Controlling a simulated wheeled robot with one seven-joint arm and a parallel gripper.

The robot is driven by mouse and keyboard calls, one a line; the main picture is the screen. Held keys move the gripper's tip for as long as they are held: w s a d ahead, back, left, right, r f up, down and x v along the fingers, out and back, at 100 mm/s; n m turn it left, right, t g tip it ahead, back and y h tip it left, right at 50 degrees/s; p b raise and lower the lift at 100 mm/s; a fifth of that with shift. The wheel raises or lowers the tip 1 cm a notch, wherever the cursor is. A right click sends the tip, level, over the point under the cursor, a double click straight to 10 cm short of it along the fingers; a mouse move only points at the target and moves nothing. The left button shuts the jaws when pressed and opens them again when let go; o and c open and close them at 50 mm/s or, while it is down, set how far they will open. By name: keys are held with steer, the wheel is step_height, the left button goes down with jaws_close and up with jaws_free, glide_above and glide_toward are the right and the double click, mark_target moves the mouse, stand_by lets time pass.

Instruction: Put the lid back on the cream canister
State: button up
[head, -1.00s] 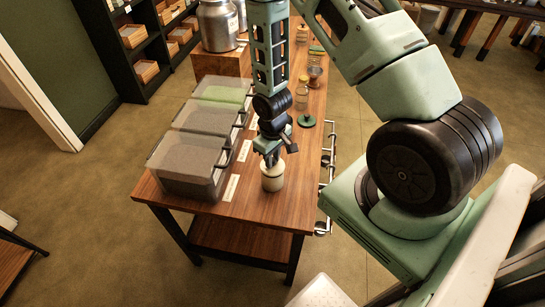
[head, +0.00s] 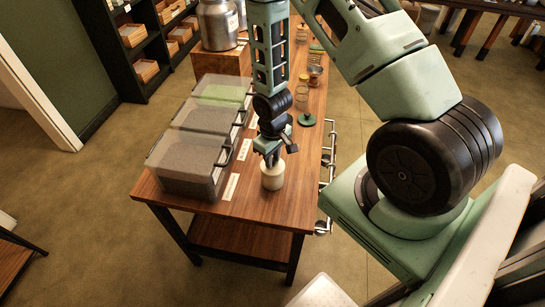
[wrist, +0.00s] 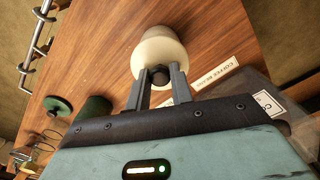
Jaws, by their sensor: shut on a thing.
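The cream canister (head: 272,180) stands upright near the front end of the wooden table, and its pale body also shows in the wrist view (wrist: 158,34). Its cream lid (wrist: 160,56) is at the canister's mouth, lined up with it, with no clear gap showing. Whether it is fully seated is hard to tell. My gripper (wrist: 160,80) points down from above, its two fingers shut on the lid's dark knob (wrist: 160,74). In the head view my gripper (head: 271,160) is right over the canister.
Clear bins (head: 187,165) line the table's left side, with paper labels (head: 231,186) beside them. A green disc (head: 306,120) and glass jars (head: 303,95) stand farther back. Metal rails (head: 327,180) run along the right edge. The table front is clear.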

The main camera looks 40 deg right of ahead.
steer(key=shift+f, duration=0.1)
steer(key=o, duration=1.3)
steer(key=shift+c, duration=0.2)
steer(key=shift+r+p, duration=2.05)
steer(key=shift+r, duration=0.75)
jaws_close()
